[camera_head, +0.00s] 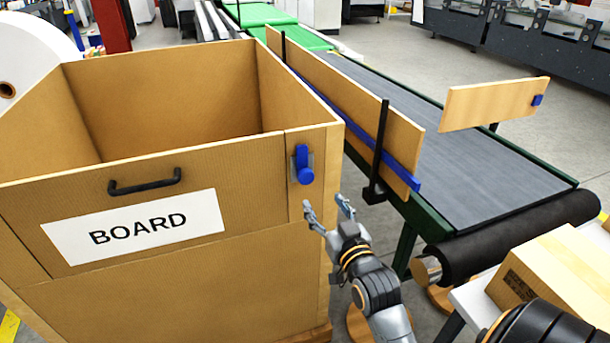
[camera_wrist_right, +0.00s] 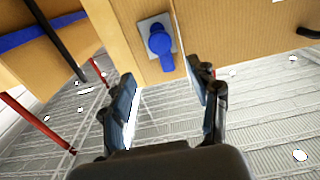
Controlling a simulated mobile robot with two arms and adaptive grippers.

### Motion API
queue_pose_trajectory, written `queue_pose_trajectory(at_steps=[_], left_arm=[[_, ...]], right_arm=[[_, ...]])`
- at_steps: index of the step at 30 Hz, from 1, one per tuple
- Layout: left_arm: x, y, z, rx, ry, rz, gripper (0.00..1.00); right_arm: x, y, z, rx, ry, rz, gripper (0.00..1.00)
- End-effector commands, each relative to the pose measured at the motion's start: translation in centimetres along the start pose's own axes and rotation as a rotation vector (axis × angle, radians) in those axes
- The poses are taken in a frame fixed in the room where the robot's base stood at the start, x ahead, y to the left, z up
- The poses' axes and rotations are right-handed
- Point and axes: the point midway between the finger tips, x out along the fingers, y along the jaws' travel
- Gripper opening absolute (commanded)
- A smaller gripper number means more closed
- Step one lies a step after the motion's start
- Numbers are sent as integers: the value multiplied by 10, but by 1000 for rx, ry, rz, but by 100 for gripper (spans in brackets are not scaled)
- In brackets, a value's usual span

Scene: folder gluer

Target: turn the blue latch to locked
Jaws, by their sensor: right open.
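The blue latch (camera_head: 303,165) sits on a small grey plate at the right end of the front of the BOARD box (camera_head: 150,290). In the head view its narrow arm points up from the round knob. The latch also shows in the right wrist view (camera_wrist_right: 160,44), ahead of the fingers. My right gripper (camera_head: 328,210) is open and empty, below and slightly right of the latch, apart from it. Its two fingers also show in the right wrist view (camera_wrist_right: 163,100). My left gripper is not in view.
A black handle (camera_head: 145,182) and a BOARD label (camera_head: 135,227) are on the box front. Right of the box runs a grey conveyor (camera_head: 470,160) with wooden side boards and a black post (camera_head: 379,150). A cardboard box (camera_head: 560,275) stands at the lower right.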

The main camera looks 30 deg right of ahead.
Motion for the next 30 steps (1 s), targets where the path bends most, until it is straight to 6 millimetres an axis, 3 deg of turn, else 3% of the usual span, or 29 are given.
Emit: queue_pose_trajectory(at_steps=[9, 15, 21, 30], left_arm=[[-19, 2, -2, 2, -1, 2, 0], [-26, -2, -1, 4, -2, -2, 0], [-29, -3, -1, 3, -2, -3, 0], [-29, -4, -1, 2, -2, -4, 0]], right_arm=[[68, -1, -4, 1, 1, -1, 60], [103, -1, -2, 1, -1, -2, 60], [120, -1, -1, 0, -1, -2, 60], [124, -1, 0, 0, -1, -2, 60]])
